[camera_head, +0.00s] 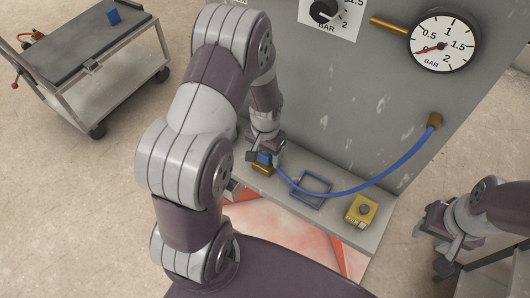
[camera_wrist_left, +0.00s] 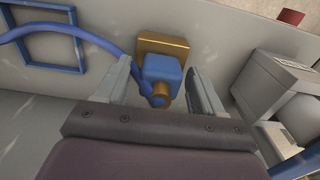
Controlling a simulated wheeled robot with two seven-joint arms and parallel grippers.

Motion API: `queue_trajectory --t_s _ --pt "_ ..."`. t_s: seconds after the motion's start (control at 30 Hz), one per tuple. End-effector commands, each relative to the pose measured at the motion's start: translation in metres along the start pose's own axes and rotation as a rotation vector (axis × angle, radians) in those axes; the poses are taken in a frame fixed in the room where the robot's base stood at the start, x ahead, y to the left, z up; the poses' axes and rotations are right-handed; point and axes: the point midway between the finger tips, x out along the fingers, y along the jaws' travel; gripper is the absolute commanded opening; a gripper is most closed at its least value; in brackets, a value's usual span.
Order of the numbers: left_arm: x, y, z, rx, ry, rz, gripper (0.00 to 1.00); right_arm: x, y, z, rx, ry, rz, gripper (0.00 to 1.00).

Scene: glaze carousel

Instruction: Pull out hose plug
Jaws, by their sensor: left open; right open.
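The hose plug (camera_wrist_left: 161,70) is a blue block with a brass end, seated at a brass square socket (camera_wrist_left: 186,46) on the grey panel. In the head view the plug (camera_head: 264,158) is partly hidden by my left gripper (camera_head: 262,150). The blue hose (camera_head: 362,187) runs from the plug in a curve to a brass fitting (camera_head: 434,121) on the panel. In the left wrist view my left gripper (camera_wrist_left: 160,88) is open, one finger on each side of the plug, with gaps visible. My right gripper (camera_head: 442,245) is open and empty at the lower right.
A pressure gauge (camera_head: 443,43) is on the panel above. A grey cart (camera_head: 88,60) stands at the upper left.

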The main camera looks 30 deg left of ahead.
Motion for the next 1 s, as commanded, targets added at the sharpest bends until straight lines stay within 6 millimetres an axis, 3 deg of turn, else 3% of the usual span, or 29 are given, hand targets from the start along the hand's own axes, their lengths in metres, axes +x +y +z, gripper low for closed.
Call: queue_trajectory --t_s 0.47,0.5,0.7,1.0 --pt "0.000 0.000 0.000 0.000 0.000 0.000 0.68 -0.004 0.000 0.000 0.000 0.000 0.000 0.43" --pt "0.000 0.000 0.000 0.000 0.000 0.000 0.65 -0.004 0.000 0.000 0.000 0.000 0.000 0.43" --pt "0.000 0.000 0.000 0.000 0.000 0.000 0.00 -0.004 0.000 -0.001 0.000 0.000 0.000 0.43" --pt "-0.008 0.000 0.000 0.000 0.000 0.000 0.00 -0.011 0.000 -0.001 0.000 0.000 0.000 0.43"
